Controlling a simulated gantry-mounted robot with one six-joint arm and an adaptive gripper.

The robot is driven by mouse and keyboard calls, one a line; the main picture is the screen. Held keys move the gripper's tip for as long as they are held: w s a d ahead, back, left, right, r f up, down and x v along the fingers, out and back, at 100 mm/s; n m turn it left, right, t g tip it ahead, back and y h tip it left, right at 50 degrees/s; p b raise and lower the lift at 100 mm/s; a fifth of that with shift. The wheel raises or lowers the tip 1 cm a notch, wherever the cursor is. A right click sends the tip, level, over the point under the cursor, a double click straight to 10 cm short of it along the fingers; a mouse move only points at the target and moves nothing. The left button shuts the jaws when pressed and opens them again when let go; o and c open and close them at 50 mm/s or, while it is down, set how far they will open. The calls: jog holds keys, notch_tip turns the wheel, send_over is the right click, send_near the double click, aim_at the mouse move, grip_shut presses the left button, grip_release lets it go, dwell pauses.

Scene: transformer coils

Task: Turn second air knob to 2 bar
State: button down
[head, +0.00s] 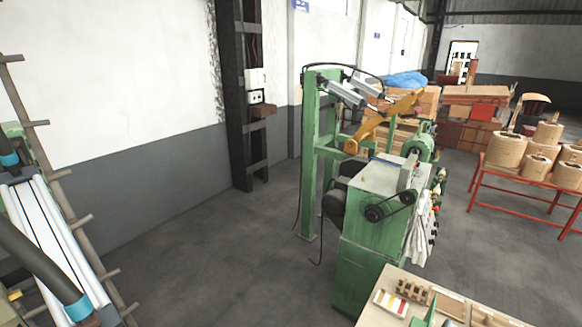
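I cannot make out the second air knob or any pressure gauge in the head view. A green machine (362,253) stands right of centre, with a dark pulley wheel (374,213) on its front. Small red and dark fittings (436,200) show along its right side, too small to tell apart. Behind it rises a green frame (309,160) with grey cylinders (345,93) and black hoses at its top. A dark arm link with blue bands, which looks like mine, enters at the lower left. My gripper is not in view.
A table (378,310) with small parts stands at the lower right. A red rack (478,195) with coils is at the right. A dark column (235,110) with boxes stands by the wall. The grey floor (235,250) left of the machine is clear.

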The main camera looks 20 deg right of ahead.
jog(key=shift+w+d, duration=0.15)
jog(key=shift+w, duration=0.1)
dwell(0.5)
jog(key=shift+p, duration=0.65)
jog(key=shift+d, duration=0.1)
dwell(0.3)
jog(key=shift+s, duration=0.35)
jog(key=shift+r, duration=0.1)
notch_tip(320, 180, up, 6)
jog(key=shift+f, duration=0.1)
dwell(0.4)
